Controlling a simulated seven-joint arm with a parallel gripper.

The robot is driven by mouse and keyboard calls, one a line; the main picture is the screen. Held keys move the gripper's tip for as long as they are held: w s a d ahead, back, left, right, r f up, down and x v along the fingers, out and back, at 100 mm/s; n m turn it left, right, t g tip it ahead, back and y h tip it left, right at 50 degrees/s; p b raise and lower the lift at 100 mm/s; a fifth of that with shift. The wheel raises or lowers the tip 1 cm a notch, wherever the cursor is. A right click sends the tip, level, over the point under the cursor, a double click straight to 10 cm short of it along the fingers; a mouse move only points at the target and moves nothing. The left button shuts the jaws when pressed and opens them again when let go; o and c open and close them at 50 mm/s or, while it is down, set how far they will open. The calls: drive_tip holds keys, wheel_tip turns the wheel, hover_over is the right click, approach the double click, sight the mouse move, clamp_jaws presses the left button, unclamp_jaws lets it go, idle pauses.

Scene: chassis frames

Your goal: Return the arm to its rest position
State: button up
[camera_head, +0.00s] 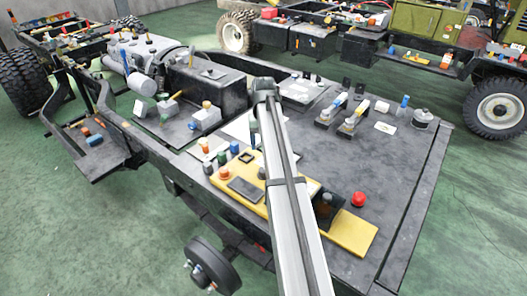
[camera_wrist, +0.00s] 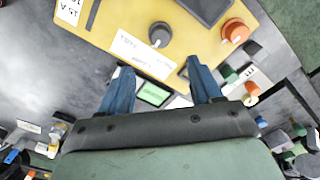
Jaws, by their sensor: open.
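My arm (camera_head: 290,190) reaches up from the bottom of the head view across the chassis deck, its far end near the middle. My gripper (camera_wrist: 160,84) shows in the wrist view as two blue fingers standing apart with nothing held between them. In the head view the gripper cannot be made out clearly. The fingers point toward a yellow panel (camera_wrist: 95,22), which lies farther along in the wrist view. A small green screen (camera_wrist: 153,94) shows in the gap between the fingers.
A second chassis (camera_head: 415,60) stands behind. Green floor lies open at right.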

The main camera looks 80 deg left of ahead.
drive_tip(key=shift+r, duration=0.6)
